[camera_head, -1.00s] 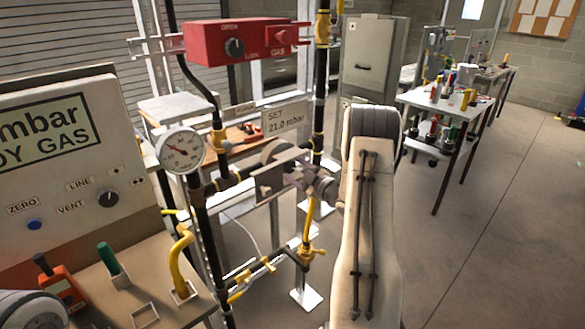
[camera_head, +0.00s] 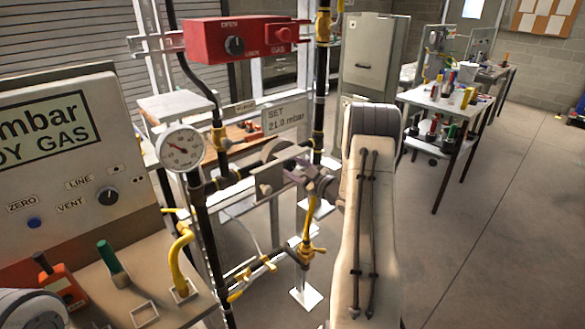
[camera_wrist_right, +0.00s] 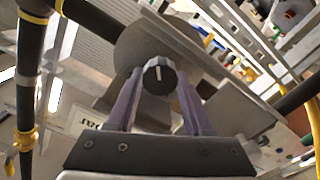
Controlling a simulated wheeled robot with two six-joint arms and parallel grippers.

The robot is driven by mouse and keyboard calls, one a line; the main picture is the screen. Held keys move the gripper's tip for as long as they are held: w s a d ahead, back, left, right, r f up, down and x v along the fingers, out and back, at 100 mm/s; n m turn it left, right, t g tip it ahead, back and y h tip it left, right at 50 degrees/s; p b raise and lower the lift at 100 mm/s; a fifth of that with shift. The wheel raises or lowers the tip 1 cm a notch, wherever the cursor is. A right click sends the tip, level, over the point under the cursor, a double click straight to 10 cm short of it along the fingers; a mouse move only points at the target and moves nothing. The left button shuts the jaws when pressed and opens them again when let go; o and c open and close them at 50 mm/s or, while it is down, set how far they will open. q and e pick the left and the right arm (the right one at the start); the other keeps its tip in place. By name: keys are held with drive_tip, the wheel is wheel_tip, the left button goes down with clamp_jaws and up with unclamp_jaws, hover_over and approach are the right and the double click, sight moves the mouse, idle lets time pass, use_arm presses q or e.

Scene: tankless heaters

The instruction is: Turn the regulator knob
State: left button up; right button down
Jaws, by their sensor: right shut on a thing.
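The regulator knob (camera_wrist_right: 158,75) is small, dark and round with a pale pointer mark. In the right wrist view it sits between the fingertips of my right gripper (camera_wrist_right: 159,84), which is shut on it. The pointer mark stands nearly upright in that view. Behind the knob is the regulator's round grey body (camera_wrist_right: 140,45). In the head view the regulator body (camera_head: 279,149) shows on the black pipe, and my right gripper (camera_head: 285,172) reaches it from the right; the knob cannot be made out there. My left gripper is not in view.
A round pressure gauge (camera_head: 181,148) stands on the pipe left of the regulator. A red box (camera_head: 215,42) with a knob hangs above. A sign reading "SET 21.0 mbar" (camera_head: 285,117) is behind. Yellow-fitted pipes run below. The floor at right is clear.

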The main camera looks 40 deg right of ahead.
drive_tip(key=shift+m, duration=1.5)
drive_tip(key=c, duration=0.6)
unclamp_jaws()
drive_tip(key=shift+s, duration=0.1)
drive_tip(key=s, duration=0.3)
drive_tip(key=s+b, duration=0.1)
drive_tip(key=s, duration=0.3)
drive_tip(key=s+d+b, duration=0.1)
drive_tip(key=s, duration=0.2)
drive_tip(key=shift+s, duration=0.15)
drive_tip(key=shift+a, duration=0.1)
